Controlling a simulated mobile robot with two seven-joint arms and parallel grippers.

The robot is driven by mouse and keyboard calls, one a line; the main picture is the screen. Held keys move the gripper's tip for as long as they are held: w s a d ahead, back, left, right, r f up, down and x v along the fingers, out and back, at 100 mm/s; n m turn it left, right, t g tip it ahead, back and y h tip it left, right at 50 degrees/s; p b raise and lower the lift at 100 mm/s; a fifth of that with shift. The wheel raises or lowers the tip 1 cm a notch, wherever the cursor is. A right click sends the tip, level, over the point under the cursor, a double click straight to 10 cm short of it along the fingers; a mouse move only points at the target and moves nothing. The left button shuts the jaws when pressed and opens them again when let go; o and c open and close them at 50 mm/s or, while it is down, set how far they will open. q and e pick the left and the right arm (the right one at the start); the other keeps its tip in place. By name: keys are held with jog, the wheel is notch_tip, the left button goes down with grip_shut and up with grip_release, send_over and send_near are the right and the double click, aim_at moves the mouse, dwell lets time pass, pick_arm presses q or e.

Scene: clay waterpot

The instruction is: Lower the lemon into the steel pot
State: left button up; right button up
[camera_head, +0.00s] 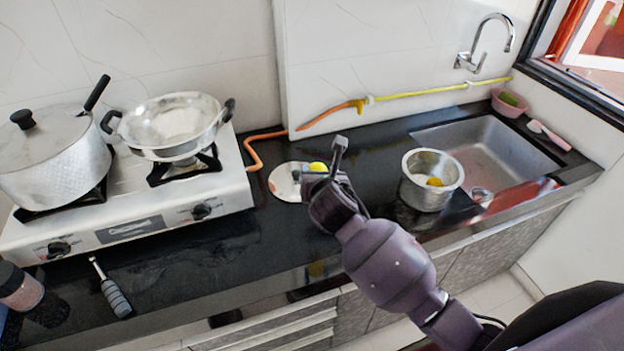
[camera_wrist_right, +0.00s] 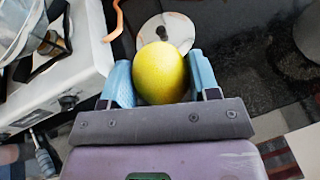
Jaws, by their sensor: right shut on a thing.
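The yellow lemon (camera_wrist_right: 160,74) sits between the two blue fingers of my right gripper (camera_wrist_right: 161,80), which is shut on it. In the head view the lemon (camera_head: 318,167) shows only in part beside my right gripper (camera_head: 322,172), over or near a round pale disc on the counter; its height is hard to tell. The steel pot (camera_head: 414,192) stands upright and open on the counter, to the right of my gripper and apart from it. Another yellow thing (camera_head: 434,181) lies inside the pot. The pot is not seen in the wrist view. My left gripper is not in view.
The pale disc (camera_head: 283,184) lies left of my gripper. A stove (camera_head: 150,213) with a lidded pot (camera_head: 50,160) and a pan (camera_head: 172,125) stands at the left. The sink (camera_head: 495,150) is right of the steel pot. Dark counter between gripper and pot is clear.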

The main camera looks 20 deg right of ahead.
pick_arm(q)
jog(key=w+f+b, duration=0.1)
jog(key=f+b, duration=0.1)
jog(key=b, duration=0.2)
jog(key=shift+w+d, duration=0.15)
pick_arm(e)
jog(key=w+d+f, duration=0.1)
jog(key=d+f, duration=0.1)
jog(key=d, duration=1.8)
jog(key=w+d+f, duration=0.1)
jog(key=d+f, duration=0.2)
jog(key=d, duration=1.8)
jog(key=shift+w+d+f, duration=0.2)
jog(key=shift+w+f, duration=0.05)
jog(key=shift+w, duration=0.05)
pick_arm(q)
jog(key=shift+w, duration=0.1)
pick_arm(e)
jog(key=shift+w, duration=0.1)
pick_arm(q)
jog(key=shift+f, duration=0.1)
pick_arm(e)
jog(key=shift+w+d, duration=0.1)
jog(key=shift+w, duration=0.3)
